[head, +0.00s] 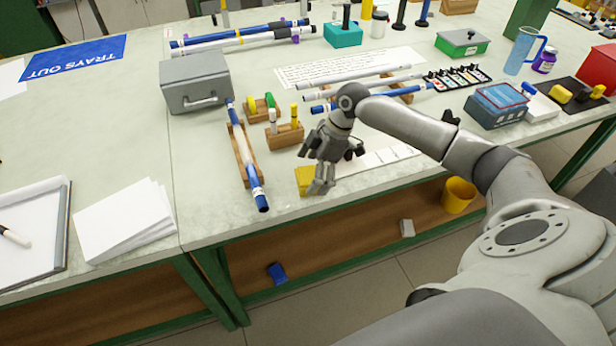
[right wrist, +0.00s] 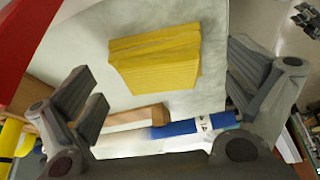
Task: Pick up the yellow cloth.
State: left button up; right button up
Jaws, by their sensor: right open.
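The yellow cloth (head: 306,180) lies folded on the worktop near its front edge, partly hidden by my right gripper in the head view. In the right wrist view the cloth (right wrist: 155,57) shows whole, as a thick folded block with ribbed sides. My right gripper (head: 322,178) is over the right side of the cloth, pointing down. In the right wrist view the right gripper's fingers (right wrist: 170,90) are spread apart, with the cloth seen beyond and between them and nothing held. Whether a finger touches the cloth I cannot tell. My left gripper is not in view.
A blue-and-white rod (head: 257,190) on a wooden holder lies left of the cloth. A wooden block with upright markers (head: 285,135) stands behind it. A white paper strip (head: 385,158) is to the right. The worktop's front edge is close.

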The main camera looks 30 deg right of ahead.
jog(key=shift+w+a+f, duration=0.1)
jog(key=shift+a+f, duration=0.1)
jog(key=shift+f, duration=0.35)
jog(key=c, duration=1.1)
jog(key=shift+o, duration=0.2)
jog(key=shift+r, duration=0.1)
jog(key=shift+r, duration=0.55)
pick_arm(q)
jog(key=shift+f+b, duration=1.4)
jog(key=shift+b, duration=0.05)
pick_arm(e)
jog(key=s+r, duration=1.1)
jog(key=s, duration=0.3)
jog(key=shift+a+r, duration=0.4)
